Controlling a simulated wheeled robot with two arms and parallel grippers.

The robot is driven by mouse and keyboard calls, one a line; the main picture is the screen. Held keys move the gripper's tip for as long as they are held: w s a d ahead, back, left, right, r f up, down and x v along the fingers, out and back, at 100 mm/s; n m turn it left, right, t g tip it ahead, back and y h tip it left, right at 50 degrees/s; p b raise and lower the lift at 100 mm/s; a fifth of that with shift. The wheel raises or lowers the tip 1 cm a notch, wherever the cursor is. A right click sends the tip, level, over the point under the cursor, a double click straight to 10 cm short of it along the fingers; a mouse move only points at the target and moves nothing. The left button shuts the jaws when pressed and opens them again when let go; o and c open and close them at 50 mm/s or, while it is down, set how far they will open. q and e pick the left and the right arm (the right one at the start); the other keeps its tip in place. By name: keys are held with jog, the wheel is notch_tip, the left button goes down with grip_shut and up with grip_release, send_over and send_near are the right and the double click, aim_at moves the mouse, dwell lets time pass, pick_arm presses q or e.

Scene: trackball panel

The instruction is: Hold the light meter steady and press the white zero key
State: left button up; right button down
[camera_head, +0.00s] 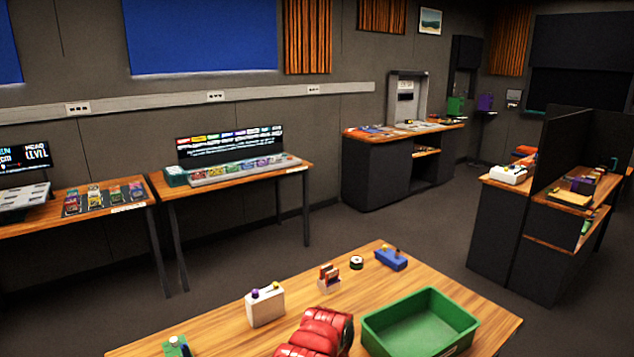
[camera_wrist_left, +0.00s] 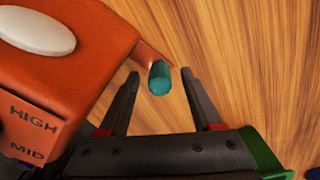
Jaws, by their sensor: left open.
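In the left wrist view, an orange box (camera_wrist_left: 85,65) with a white oval key (camera_wrist_left: 37,29) on top fills the upper left. Its side carries the words HIGH and MID; I cannot confirm that it is the light meter. A teal peg (camera_wrist_left: 160,78) stands beside its right edge. My left gripper (camera_wrist_left: 160,75) is open, with the peg between its fingertips and gaps on both sides. I cannot tell if the peg is joined to the box. My right gripper is not in view.
In the head view, the near wooden table (camera_head: 225,338) holds a green tray (camera_head: 420,322), a red bulky thing (camera_head: 318,335), a white box with purple and yellow knobs (camera_head: 265,307), and a blue box (camera_head: 391,260).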

pick_arm(q)
jog(key=shift+r, duration=0.1)
notch_tip(320, 180, up, 12)
dwell(0.5)
jog(key=o, duration=0.3)
dwell(0.4)
jog(key=shift+r+p, duration=2.1)
jog(key=shift+r, duration=0.8)
